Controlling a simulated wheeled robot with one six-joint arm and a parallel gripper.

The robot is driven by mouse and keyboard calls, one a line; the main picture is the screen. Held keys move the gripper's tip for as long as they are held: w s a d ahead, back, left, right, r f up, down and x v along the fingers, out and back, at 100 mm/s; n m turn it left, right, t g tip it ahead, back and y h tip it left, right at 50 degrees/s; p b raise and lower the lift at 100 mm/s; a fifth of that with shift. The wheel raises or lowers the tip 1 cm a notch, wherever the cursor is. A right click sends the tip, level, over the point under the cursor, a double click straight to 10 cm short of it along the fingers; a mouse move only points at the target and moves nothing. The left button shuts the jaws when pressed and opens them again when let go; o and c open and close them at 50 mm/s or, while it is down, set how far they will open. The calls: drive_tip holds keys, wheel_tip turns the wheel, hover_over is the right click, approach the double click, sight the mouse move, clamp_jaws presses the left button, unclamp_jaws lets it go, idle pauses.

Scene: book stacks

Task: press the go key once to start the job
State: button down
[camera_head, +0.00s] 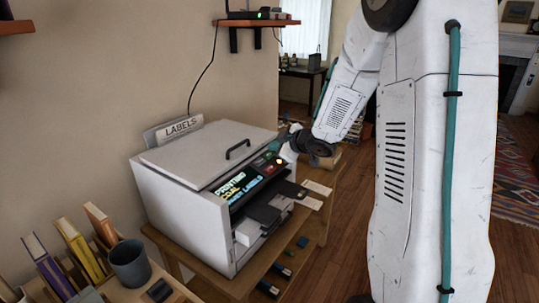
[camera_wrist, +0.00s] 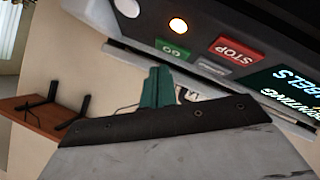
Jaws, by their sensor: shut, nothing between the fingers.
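The label printer (camera_head: 180,205) is a white box with a dark control panel on its front edge. In the wrist view the panel carries a green GO key (camera_wrist: 172,50), a red STOP key (camera_wrist: 235,50) and a glowing amber lamp (camera_wrist: 178,26). Its lit screen (camera_head: 236,187) reads PRINTING and LABELS; part of it shows in the wrist view (camera_wrist: 297,92). My gripper (camera_wrist: 158,88) has teal fingers, shut and empty, just below the GO key in the picture. A small gap seems to show between fingertips and key.
A LABELS sign (camera_head: 183,127) stands behind the printer. The wooden table (camera_head: 240,287) under it holds small dark items and cards. A wall shelf (camera_head: 258,22) holds a black device.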

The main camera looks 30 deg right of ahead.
drive_tip(key=r, duration=0.1)
drive_tip(key=s+r, duration=0.1)
drive_tip(key=r, duration=0.3)
drive_tip(key=shift+s+d+r, duration=0.1)
drive_tip(key=shift+s+d, duration=0.15)
drive_tip(key=shift+d, duration=0.1)
idle(0.6)
